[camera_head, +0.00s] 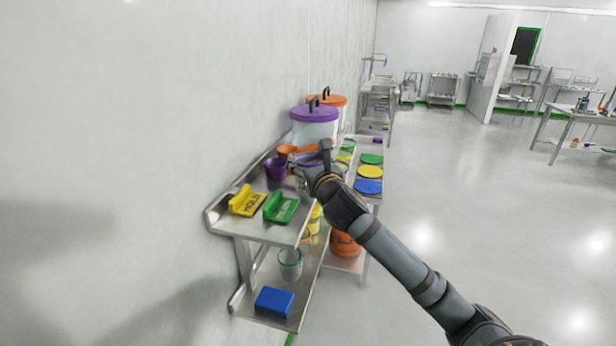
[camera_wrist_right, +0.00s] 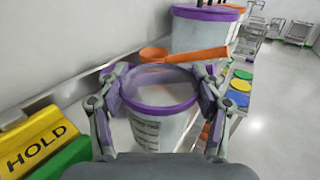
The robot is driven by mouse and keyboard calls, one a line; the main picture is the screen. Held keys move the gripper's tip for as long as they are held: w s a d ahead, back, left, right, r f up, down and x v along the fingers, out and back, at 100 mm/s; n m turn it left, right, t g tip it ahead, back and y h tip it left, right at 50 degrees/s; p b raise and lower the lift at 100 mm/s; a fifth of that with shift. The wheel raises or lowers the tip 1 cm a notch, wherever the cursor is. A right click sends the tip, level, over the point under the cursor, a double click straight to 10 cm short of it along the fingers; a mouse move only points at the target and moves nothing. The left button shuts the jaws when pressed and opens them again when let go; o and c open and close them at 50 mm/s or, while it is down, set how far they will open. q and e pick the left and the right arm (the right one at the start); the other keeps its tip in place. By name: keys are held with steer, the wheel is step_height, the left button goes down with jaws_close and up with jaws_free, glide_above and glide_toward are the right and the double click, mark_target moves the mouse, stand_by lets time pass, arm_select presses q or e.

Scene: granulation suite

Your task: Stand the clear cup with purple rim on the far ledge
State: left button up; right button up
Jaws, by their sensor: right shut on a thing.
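The clear cup with purple rim (camera_wrist_right: 160,120) is upright between the fingers of my right gripper (camera_wrist_right: 160,88) in the right wrist view. The gripper is shut on it, one finger on each side of the rim, and printed lines show on the cup's wall. In the head view my right gripper (camera_head: 308,172) is over the steel bench (camera_head: 235,226) and hides much of the cup. I cannot tell whether the cup's base touches the bench. Which surface is the far ledge is not clear. My left gripper is not in view.
A large purple-lidded container (camera_head: 314,130) and an orange-lidded one (camera_head: 338,101) stand beyond the cup. An orange scoop (camera_wrist_right: 190,53) lies just behind the rim. Yellow (camera_head: 247,202) and green (camera_head: 281,207) signs stand nearer. Colored lids (camera_head: 369,172) line the right; a wall bounds the left.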

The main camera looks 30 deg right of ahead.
steer(key=shift+c, duration=0.8)
